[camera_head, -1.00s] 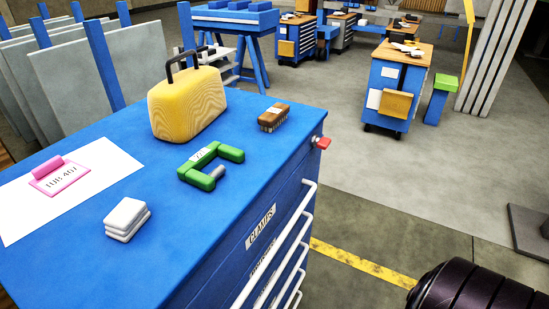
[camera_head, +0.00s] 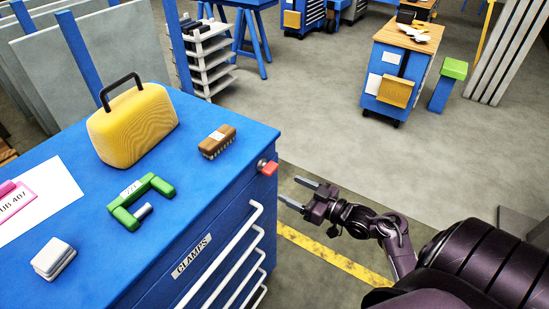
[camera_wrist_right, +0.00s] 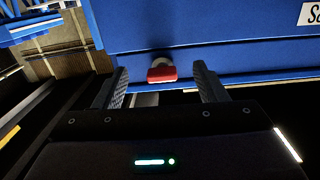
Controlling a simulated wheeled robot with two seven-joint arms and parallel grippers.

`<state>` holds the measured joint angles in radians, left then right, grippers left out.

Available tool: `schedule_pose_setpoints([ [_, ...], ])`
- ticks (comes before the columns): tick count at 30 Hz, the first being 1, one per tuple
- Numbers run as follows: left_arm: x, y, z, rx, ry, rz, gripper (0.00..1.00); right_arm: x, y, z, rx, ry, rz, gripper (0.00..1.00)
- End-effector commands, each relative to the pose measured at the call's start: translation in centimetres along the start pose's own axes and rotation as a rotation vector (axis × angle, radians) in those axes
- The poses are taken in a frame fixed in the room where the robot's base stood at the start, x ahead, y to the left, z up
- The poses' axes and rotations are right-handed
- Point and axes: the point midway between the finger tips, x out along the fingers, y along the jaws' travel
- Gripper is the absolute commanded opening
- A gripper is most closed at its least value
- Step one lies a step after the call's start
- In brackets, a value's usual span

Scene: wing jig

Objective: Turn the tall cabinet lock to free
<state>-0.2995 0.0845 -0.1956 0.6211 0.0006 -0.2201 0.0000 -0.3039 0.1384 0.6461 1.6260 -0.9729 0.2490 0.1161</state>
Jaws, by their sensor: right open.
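The lock is a small red knob (camera_head: 268,166) on a pale round collar, high on the blue cabinet (camera_head: 200,240) near its right corner. In the right wrist view the red knob (camera_wrist_right: 162,74) shows between and beyond my fingertips, with its bar lying roughly level. My right gripper (camera_head: 298,193) is open and empty, to the right of the lock, its fingers pointing at the cabinet. In the right wrist view the right gripper (camera_wrist_right: 161,82) has one finger on each side of the knob, with no contact visible. My left gripper is not in view.
On the cabinet top are a yellow case (camera_head: 135,125), a brown brush (camera_head: 217,141), a green clamp (camera_head: 140,200) and a pale stack (camera_head: 54,259). White drawer handles (camera_head: 222,262) stick out below the lock. Floor right of the cabinet is open.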

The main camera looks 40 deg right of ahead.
Motion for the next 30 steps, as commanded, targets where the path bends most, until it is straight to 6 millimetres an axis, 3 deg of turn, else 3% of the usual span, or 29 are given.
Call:
schedule_pose_setpoints([
  [1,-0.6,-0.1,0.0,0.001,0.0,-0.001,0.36,-0.4,0.1,-2.1,-0.021,0.024,-0.011,0.65],
  [2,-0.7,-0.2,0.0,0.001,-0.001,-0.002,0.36,-0.5,0.0,-2.9,-0.029,0.035,-0.019,0.65],
  [6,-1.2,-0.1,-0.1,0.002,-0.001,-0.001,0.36,0.0,0.0,-4.4,-0.045,0.056,-0.031,0.65],
  [18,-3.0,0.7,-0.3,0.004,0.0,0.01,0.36,5.9,-0.2,-4.6,-0.044,0.054,-0.03,0.65],
  [30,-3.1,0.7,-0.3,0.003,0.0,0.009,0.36,6.9,-0.2,-4.3,-0.045,0.051,-0.029,0.65],
])
